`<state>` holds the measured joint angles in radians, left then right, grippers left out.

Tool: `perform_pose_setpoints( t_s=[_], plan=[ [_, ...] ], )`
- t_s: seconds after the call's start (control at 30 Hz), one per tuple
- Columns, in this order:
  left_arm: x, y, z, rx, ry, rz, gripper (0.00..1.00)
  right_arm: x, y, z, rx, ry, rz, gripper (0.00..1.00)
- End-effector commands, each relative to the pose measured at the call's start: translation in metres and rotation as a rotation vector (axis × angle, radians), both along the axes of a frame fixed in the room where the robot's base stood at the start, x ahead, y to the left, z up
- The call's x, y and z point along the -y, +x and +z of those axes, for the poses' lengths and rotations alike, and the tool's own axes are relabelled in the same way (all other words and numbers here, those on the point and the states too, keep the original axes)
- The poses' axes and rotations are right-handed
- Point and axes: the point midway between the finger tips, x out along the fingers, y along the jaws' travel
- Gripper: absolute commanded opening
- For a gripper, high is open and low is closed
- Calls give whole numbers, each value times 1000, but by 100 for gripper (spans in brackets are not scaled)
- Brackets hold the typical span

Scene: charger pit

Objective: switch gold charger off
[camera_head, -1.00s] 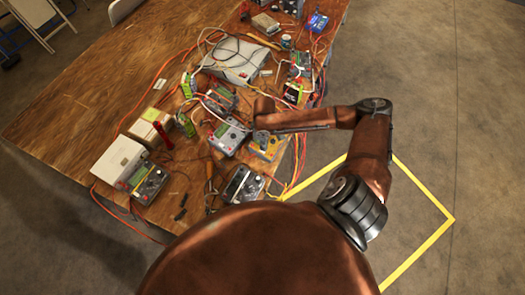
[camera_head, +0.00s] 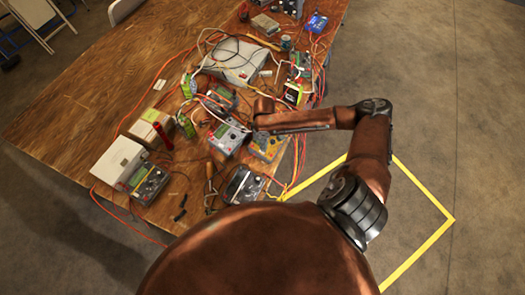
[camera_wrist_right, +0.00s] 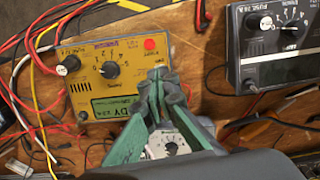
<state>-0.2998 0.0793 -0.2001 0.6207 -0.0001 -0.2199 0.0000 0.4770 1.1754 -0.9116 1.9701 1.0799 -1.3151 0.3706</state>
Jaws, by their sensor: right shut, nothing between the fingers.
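The gold charger (camera_head: 268,147) sits near the table's right edge, partly under my right arm. In the right wrist view the gold charger (camera_wrist_right: 88,88) shows a large black dial, a smaller black knob, a red button and a lit green screen. My right gripper (camera_wrist_right: 158,73), with green fingers, is shut and empty. Its tips appear over the charger's right part, just below the red button; I cannot tell whether they touch. In the head view the right hand (camera_head: 263,108) is seen from above and its fingertips are hidden. My left gripper is not in view.
A grey charger (camera_head: 229,137) stands left of the gold one, and a black charger (camera_head: 243,185) stands below it. Red, white and yellow cables run around them. A white box (camera_head: 118,160) and other devices crowd the wooden table (camera_head: 75,115), whose left part is mostly clear.

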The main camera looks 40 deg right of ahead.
Motion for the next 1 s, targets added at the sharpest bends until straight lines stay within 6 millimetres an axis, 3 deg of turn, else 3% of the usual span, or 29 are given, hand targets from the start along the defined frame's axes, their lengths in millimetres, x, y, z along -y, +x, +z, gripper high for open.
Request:
perform_pose_setpoints(
  t_s=[1.0],
  plan=[
    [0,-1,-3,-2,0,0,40,0,0,-11,0,0,0,0]
  ],
)
